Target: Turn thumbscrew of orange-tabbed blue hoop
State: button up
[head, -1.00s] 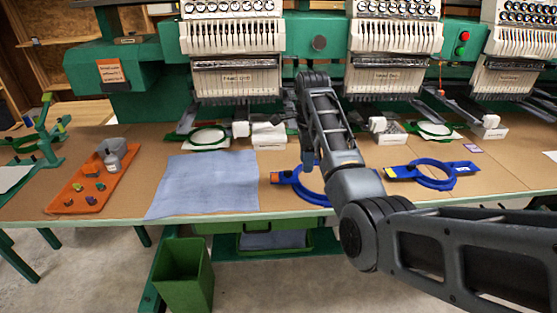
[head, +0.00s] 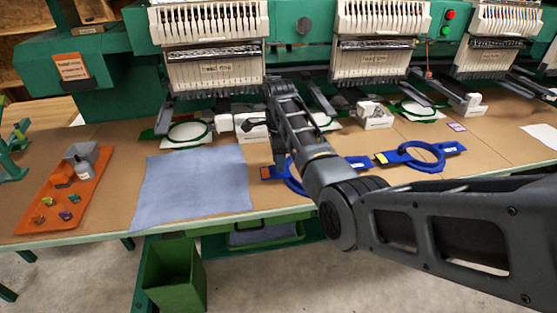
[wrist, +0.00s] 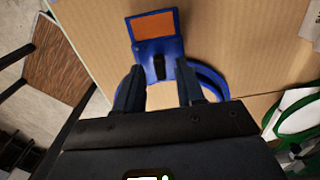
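The orange-tabbed blue hoop (head: 292,186) lies flat on the brown tabletop, partly hidden behind my arm in the head view. In the wrist view its orange tab (wrist: 154,24) is at the top, on a blue bracket (wrist: 172,45). The dark thumbscrew (wrist: 159,67) stands below the bracket's middle. The blue ring (wrist: 212,78) curves off to the right and is mostly covered by my gripper. My gripper (wrist: 159,80) is open, with one finger on each side of the thumbscrew and a gap on both sides. Its height above the hoop is unclear.
A yellow-tabbed blue hoop (head: 420,156) lies to the right. A blue cloth (head: 192,186) is to the left, and an orange tray (head: 62,205) with small items is further left. Embroidery machines (head: 215,45) stand behind. A green bin (head: 173,275) is below the table.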

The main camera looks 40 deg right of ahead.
jog(key=shift+f, duration=0.35)
jog(key=shift+c, duration=0.4)
grip_shut()
